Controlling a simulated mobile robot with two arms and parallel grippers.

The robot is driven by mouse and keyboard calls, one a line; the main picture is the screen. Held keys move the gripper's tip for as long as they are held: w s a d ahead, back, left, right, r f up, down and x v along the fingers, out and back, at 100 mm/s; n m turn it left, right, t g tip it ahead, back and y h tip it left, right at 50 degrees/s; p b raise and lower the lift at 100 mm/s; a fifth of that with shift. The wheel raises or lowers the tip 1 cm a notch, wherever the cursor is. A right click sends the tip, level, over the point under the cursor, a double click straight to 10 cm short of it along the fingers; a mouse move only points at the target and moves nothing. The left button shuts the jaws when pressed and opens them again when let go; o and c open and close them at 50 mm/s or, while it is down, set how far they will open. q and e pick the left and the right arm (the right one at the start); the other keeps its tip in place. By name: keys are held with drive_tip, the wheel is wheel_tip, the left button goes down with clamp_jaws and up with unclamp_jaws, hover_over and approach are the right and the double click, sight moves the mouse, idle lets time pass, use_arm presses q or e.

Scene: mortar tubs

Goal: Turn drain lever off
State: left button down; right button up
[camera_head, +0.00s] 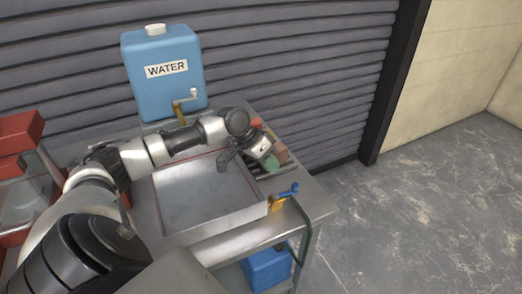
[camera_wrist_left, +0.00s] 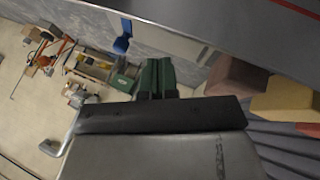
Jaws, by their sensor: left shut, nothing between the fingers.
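The drain lever (camera_head: 288,190) is a blue handle on a yellow-orange valve (camera_head: 277,204) at the front right corner of the metal sink tray (camera_head: 212,230). It points right and slightly upward. My left gripper (camera_head: 271,163) is beyond the lever, above the right side of the bench, apart from it. In the left wrist view its green fingers (camera_wrist_left: 156,77) are together with nothing between them. A blue piece that looks like the lever (camera_wrist_left: 122,42) shows beyond them, up and left. My right gripper is out of view.
A blue water tank (camera_head: 163,75) with a tap stands behind the tray. Reddish blocks (camera_head: 279,151) lie on a rack near my left gripper. A blue container (camera_head: 267,268) sits under the bench. A green hose (camera_head: 307,235) hangs at its front right. Floor on the right is clear.

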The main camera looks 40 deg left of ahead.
use_arm(q)
drive_tip(key=d, duration=0.1)
drive_tip(key=d+f, duration=0.1)
drive_tip(key=d+p, duration=0.1)
drive_tip(key=shift+w+d+f, duration=0.2)
drive_tip(key=shift+w+f, duration=0.1)
drive_tip(key=shift+f, duration=0.1)
drive_tip(key=shift+s+d, duration=0.15)
drive_tip(key=shift+d, duration=0.5)
drive_tip(key=shift+d+f, duration=0.1)
